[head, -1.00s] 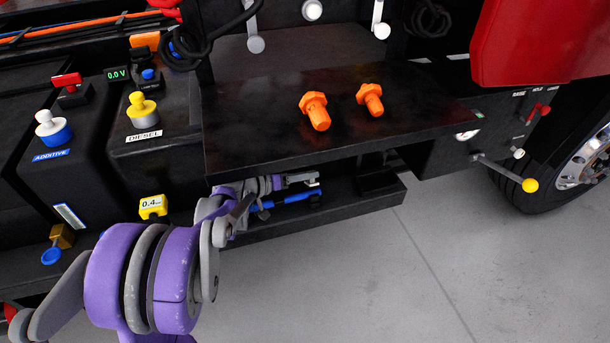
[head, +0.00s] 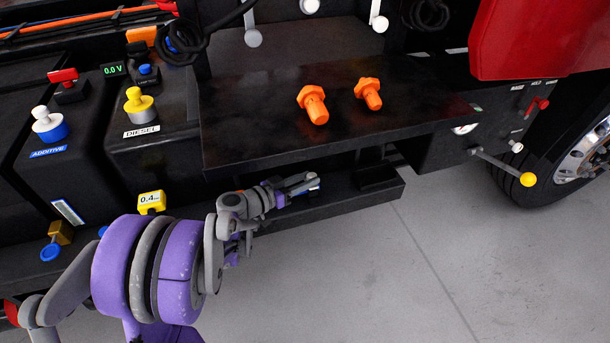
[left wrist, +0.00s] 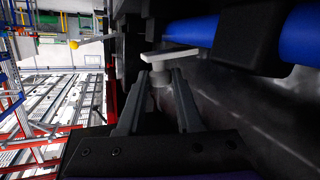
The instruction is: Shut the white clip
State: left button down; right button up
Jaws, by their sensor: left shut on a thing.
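The white clip (left wrist: 168,54) shows in the left wrist view as a flat white bar on a short pale stem, beside a thick blue rod (left wrist: 195,32). My left gripper (left wrist: 160,80) has its two grey fingers on either side of the stem, just below the bar, and is shut on it. In the head view my left gripper (head: 303,184) reaches under the front edge of the dark shelf. Only a small pale bit of the clip shows there at the fingertips, and the blue rod is mostly hidden by my gripper. My right gripper is not in view.
A yellow-knobbed lever (head: 527,179) sticks out at right. The grey floor in front is clear.

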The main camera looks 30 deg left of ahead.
pick_arm(q)
jog(key=shift+s+d+f+m+t+b, duration=0.15)
jog(key=shift+f+m+t, duration=0.15)
jog(key=shift+m, duration=0.15)
jog(key=shift+s+d+f+m+t+b, duration=0.15)
jog(key=shift+f+m+t, duration=0.1)
jog(key=shift+m, duration=0.2)
jog(key=c, duration=0.6)
grip_release()
jog(key=shift+o, duration=0.2)
jog(key=v, duration=1)
jog(key=shift+s+p, duration=0.4)
jog(key=shift+p, duration=0.05)
jog(key=shift+r, duration=0.1)
